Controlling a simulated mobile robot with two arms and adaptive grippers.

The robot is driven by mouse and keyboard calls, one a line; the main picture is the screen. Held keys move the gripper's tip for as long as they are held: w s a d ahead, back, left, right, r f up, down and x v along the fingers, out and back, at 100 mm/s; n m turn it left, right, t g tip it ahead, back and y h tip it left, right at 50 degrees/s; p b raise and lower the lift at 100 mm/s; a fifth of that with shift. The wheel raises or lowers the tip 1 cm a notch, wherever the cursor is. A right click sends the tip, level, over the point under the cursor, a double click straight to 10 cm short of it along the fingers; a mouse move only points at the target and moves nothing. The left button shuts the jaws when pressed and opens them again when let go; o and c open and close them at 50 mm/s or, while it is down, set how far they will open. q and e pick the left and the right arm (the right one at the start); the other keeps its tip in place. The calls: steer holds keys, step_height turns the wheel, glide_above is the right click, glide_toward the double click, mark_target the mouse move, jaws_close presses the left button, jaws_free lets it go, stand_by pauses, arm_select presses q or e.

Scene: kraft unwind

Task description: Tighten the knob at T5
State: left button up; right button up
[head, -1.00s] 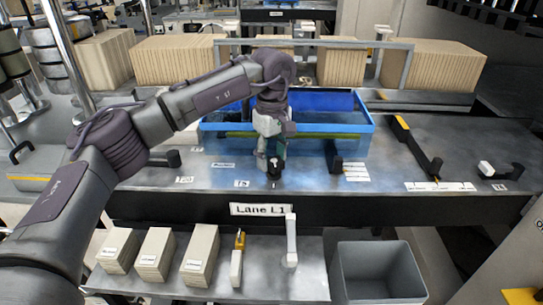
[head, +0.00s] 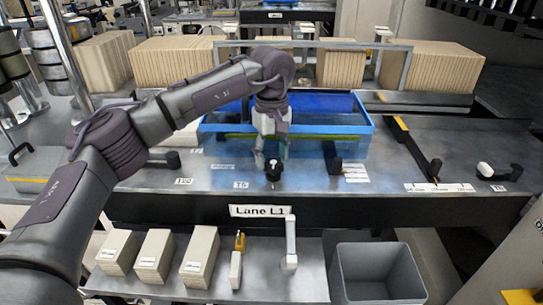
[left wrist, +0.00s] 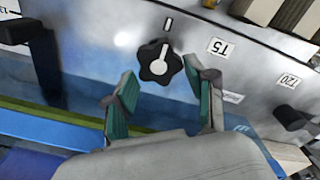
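The black lobed knob (left wrist: 160,62) with a white pointer bar sits on the metal deck beside the T5 label (left wrist: 222,47). In the head view the knob (head: 273,170) stands near the deck's front edge, right of the T5 label (head: 241,185). My left gripper (left wrist: 160,90) is open, its two teal-padded fingers spread wide. The knob lies just beyond the fingertips, between their lines, and nothing is held. In the head view my left gripper (head: 270,150) hangs just behind the knob. My right gripper is in neither view.
A blue tray (head: 367,128) lies behind the knob. Black levers stand on the deck, including one near the T20 label (left wrist: 290,81).

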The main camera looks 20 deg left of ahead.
mark_target(272, 161)
arm_select(q)
steer(key=shift+o, duration=1.4)
steer(key=shift+s, duration=0.1)
steer(key=shift+d, duration=0.1)
step_height(272, 161, up, 12)
